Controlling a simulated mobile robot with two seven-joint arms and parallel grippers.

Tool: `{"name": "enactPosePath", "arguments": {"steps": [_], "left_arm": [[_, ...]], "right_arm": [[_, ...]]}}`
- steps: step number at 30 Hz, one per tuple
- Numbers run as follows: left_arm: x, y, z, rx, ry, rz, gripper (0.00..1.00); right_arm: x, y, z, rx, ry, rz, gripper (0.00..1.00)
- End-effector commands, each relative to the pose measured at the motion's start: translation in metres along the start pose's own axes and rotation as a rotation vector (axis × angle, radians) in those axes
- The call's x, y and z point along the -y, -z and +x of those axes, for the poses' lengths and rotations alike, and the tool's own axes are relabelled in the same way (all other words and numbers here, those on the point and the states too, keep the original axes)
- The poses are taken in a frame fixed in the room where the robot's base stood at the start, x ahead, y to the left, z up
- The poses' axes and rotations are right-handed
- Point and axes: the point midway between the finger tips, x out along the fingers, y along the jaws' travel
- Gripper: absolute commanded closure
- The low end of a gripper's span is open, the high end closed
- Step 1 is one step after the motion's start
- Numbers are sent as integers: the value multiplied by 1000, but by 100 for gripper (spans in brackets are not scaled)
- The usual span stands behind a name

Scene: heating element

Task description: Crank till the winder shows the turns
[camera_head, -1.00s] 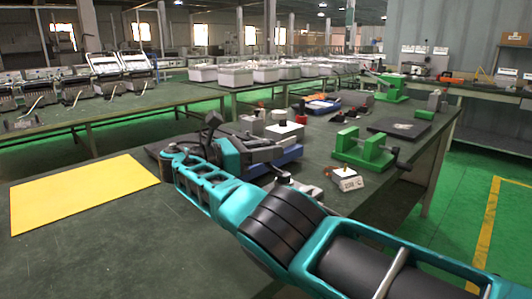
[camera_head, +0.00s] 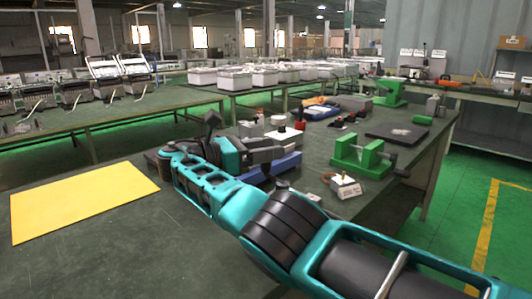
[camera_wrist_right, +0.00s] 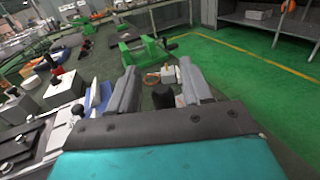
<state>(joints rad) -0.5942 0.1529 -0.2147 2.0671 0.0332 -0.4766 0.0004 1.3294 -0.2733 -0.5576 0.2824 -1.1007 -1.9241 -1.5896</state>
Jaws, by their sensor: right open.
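The green winder (camera_head: 362,157) stands on the bench right of centre in the head view. A dark crank handle (camera_head: 400,172) sticks out at its right end. In the wrist view the winder (camera_wrist_right: 145,50) lies beyond my fingers. A small white counter box (camera_head: 345,187) sits in front of it; its label is too small to read. It also shows in the wrist view (camera_wrist_right: 168,76). My right gripper (camera_head: 275,151) is left of the winder, apart from it. In the wrist view its two grey fingers (camera_wrist_right: 160,85) are spread with nothing held between them. My left gripper is out of view.
A yellow sheet (camera_head: 80,200) lies on the bench at left. A blue item (camera_head: 275,167) and small grey blocks sit close around my gripper. A dark mat (camera_head: 398,133) lies behind the winder, with another green device (camera_head: 388,93) farther back.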

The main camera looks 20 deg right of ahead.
Motion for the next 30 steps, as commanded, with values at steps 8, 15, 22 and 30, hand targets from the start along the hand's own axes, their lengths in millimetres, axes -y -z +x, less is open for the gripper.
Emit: {"name": "enactPosePath", "arguments": {"steps": [8, 15, 22, 30], "left_arm": [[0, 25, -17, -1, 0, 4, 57], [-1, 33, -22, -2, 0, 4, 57], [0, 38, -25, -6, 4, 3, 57], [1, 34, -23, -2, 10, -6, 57]], "right_arm": [[0, -74, 1, 1, 1, 5, 51], [0, -131, 0, 0, 1, 3, 51], [0, -167, 1, 1, 0, 0, 51], [0, -176, 1, 0, 0, -2, 51]]}}
